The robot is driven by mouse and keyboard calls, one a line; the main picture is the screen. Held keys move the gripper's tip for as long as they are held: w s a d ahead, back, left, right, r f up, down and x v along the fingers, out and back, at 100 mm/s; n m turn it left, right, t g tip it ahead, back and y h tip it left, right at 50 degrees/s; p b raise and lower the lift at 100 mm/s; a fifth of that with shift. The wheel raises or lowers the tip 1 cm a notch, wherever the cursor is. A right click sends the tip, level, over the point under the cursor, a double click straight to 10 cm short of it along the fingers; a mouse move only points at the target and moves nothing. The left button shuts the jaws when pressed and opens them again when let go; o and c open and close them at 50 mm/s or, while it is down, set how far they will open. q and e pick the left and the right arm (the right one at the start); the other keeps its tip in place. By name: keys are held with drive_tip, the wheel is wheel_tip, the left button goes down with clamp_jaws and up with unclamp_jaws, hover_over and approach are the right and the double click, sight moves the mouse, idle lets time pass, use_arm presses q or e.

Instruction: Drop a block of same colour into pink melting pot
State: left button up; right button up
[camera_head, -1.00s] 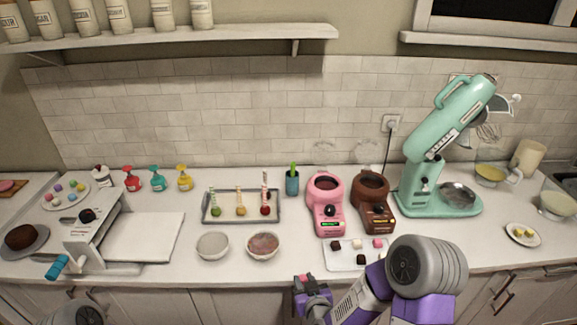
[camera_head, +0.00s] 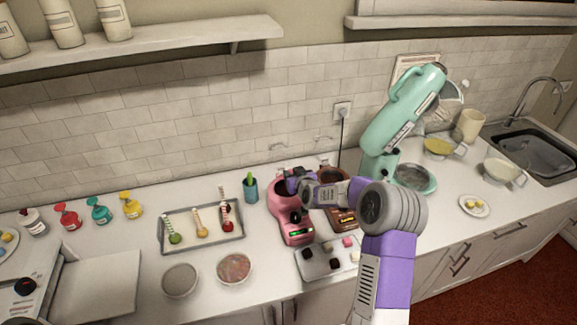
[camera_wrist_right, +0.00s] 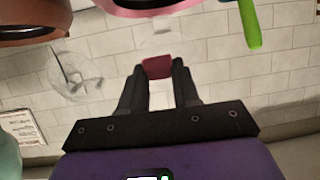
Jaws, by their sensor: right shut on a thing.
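The pink melting pot (camera_head: 292,226) stands on the counter in the head view, left of the brown melting pot (camera_head: 341,217). My right gripper (camera_head: 292,182) is at the pink pot's open top, partly covering it. In the right wrist view the right gripper (camera_wrist_right: 157,82) is shut on a dark pink block (camera_wrist_right: 157,67) between its fingertips. The pink pot's rim (camera_wrist_right: 165,10) shows at the top of that view, and the brown pot (camera_wrist_right: 30,32) at the left. Exact height of the block over the opening cannot be told. My left gripper is out of view.
A clear tray (camera_head: 318,272) with several dark, white and pink blocks lies in front of the pots. A mint stand mixer (camera_head: 400,115) stands to the right. A green-topped cup (camera_head: 251,190) and a tray of cake pops (camera_head: 187,243) are to the left.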

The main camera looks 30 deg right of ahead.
wheel_tip(320, 180, down, 6)
drive_tip(key=shift+s+r+b, duration=0.1)
drive_tip(key=shift+b, duration=1.15)
drive_tip(key=o, duration=1.1)
drive_tip(key=v, duration=0.7)
drive_tip(key=shift+s+b, duration=0.3)
drive_tip(key=shift+r, duration=0.1)
